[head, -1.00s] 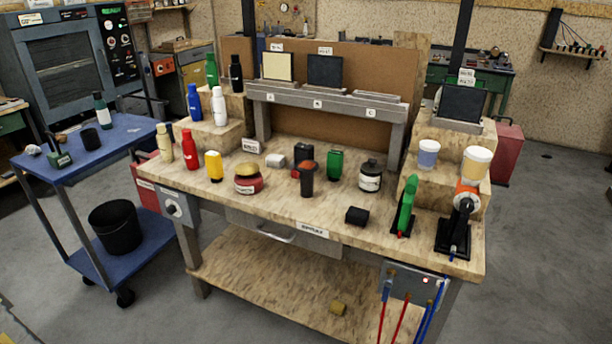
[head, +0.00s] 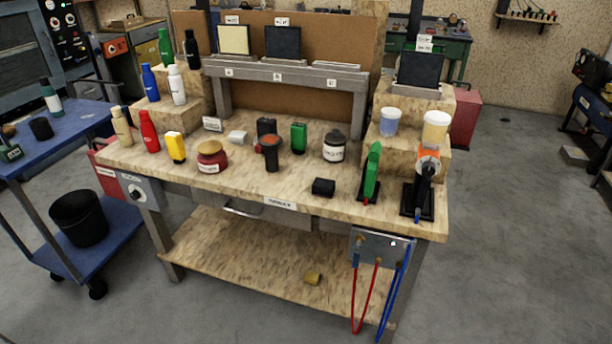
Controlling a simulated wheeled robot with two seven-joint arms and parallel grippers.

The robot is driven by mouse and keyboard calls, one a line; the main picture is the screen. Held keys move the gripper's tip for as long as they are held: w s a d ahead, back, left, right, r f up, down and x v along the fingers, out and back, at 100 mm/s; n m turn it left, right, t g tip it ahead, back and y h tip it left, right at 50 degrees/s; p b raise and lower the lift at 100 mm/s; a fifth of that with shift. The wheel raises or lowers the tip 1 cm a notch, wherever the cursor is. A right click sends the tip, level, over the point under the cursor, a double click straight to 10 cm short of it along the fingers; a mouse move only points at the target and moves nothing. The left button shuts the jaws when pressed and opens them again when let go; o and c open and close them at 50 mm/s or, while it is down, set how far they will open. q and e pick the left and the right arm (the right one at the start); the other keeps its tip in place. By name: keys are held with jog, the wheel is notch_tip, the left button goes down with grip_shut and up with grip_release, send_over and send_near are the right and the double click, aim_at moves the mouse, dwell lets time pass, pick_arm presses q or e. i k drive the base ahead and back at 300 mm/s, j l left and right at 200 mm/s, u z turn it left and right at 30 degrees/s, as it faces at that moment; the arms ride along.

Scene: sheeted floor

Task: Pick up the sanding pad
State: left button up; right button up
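Which thing is the sanding pad is not certain from this view. A small black block (head: 323,187) lies near the front edge of the wooden workbench (head: 240,190), right of centre. A pale yellow square sheet (head: 233,39) and a dark square sheet (head: 283,42) stand on the raised grey rack. Another dark square (head: 420,70) stands on the right-hand block. Neither of my grippers is in view.
A green tool (head: 371,172) and an orange-black tool (head: 426,175) stand at the bench's right. Bottles and jars, including a red jar (head: 211,157), crowd the left and middle. Hoses (head: 365,300) hang at the front right. A blue cart (head: 60,165) stands left. Floor is clear in front and right.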

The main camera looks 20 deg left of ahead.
aim_at(323, 187)
jog(key=u, duration=0.4)
jog(key=i+l+u, duration=0.15)
jog(key=l+u, duration=0.2)
jog(key=i+l+u, duration=0.15)
jog(key=l+u, duration=0.2)
jog(key=i+l, duration=0.1)
jog(key=l, duration=0.4)
jog(key=i+l+u, duration=0.1)
jog(key=l, duration=0.95)
jog(key=i+u, duration=0.05)
